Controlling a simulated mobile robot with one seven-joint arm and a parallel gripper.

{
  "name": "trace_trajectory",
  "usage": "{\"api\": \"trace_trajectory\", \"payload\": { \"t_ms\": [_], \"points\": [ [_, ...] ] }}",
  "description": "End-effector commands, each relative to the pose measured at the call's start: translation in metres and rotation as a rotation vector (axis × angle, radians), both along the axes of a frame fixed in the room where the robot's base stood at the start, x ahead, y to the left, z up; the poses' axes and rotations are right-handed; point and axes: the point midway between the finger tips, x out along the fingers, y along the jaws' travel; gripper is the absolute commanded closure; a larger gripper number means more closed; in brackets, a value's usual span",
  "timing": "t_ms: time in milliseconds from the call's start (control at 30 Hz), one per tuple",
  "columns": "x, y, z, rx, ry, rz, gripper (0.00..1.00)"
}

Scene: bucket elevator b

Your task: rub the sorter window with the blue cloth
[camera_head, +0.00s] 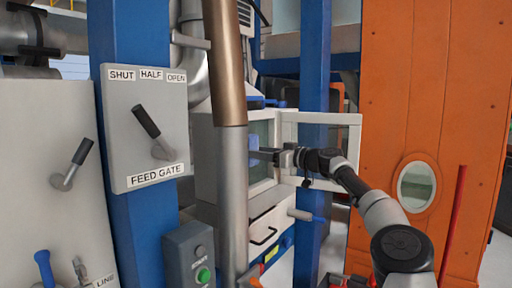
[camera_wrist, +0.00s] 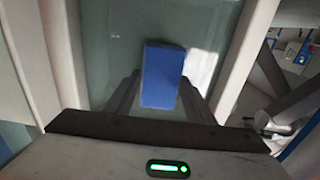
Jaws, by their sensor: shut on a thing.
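My gripper (camera_wrist: 160,95) is shut on the blue cloth (camera_wrist: 161,77), which shows as a blue block between its two fingers. In the head view the cloth (camera_head: 254,151) is a small blue patch in front of the sorter window (camera_head: 261,132). The window is a greenish glass pane set in a pale frame on the sorter box. In the wrist view the glass (camera_wrist: 108,45) lies right behind the cloth. I cannot tell for sure whether the cloth touches the glass. A bright streak shows on the pane beside the cloth.
A pale open frame (camera_head: 343,150) stands right of the window, behind my arm. A grey and bronze pipe (camera_head: 232,190) stands close on the left. A drawer (camera_head: 265,232) with a handle is below. A feed gate panel (camera_head: 146,125) and an orange housing (camera_head: 420,70) flank the area.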

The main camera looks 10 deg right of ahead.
Motion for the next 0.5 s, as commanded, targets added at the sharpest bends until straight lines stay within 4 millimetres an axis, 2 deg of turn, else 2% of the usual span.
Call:
{"api": "trace_trajectory", "payload": {
  "t_ms": [33, 500],
  "points": [
    [0.002, -0.002, 0.005, 0.002, 0.001, 0.0, 0.69],
    [0.011, -0.012, 0.002, 0.001, -0.001, 0.0, 0.69]
  ]
}}
